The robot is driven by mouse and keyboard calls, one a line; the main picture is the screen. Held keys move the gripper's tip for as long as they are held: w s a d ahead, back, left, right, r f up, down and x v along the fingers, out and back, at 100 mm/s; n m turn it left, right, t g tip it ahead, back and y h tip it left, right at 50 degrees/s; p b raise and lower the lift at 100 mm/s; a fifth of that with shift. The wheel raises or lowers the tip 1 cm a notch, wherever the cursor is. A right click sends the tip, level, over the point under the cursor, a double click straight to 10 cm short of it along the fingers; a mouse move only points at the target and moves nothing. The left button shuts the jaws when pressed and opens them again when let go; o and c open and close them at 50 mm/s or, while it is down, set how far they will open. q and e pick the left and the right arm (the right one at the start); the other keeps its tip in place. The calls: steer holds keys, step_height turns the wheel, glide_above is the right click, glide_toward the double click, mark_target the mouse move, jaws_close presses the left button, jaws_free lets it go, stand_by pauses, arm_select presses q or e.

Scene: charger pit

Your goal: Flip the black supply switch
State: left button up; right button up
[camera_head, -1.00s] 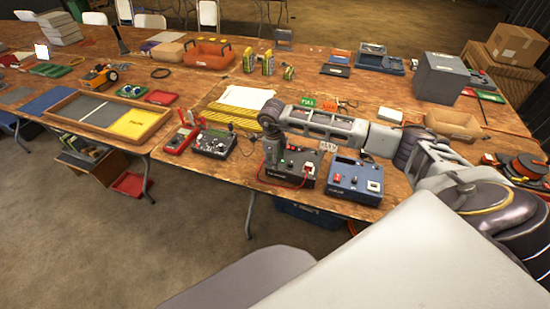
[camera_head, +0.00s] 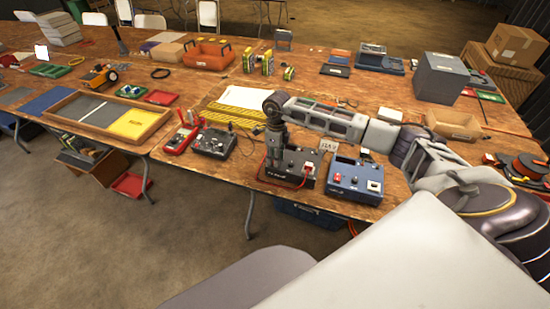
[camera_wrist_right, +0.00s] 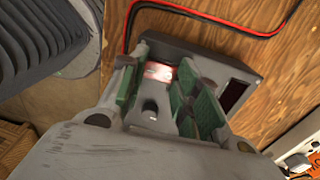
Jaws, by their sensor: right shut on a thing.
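The black supply (camera_head: 292,168) stands at the table's front edge, with a red-and-white part on its right side. My right gripper (camera_head: 271,158) points down at its left part from above. In the right wrist view, the green-padded fingers of that gripper (camera_wrist_right: 157,82) straddle the supply's red switch (camera_wrist_right: 158,72) and are shut on it; the exact contact is hard to see. A dark knob (camera_wrist_right: 150,104) shows between the fingers, and a dark display (camera_wrist_right: 233,95) lies to their right. My left gripper is not in view.
A blue supply (camera_head: 356,181) stands close to the right of the black one. A dark device (camera_head: 213,142) and a red multimeter (camera_head: 180,139) are to the left. A red cable (camera_wrist_right: 225,28) runs beside the black supply.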

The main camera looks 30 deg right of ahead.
steer(key=shift+d+y, duration=0.1)
steer(key=shift+y, duration=0.2)
steer(key=o, duration=1)
steer(key=shift+w+d+r, duration=0.2)
steer(key=shift+r, duration=1.8)
steer(key=shift+w+d+r, duration=0.15)
steer(key=shift+d+r, duration=0.1)
steer(key=shift+r, duration=1.75)
steer(key=shift+w+d+r, duration=0.2)
steer(key=shift+r, duration=1.8)
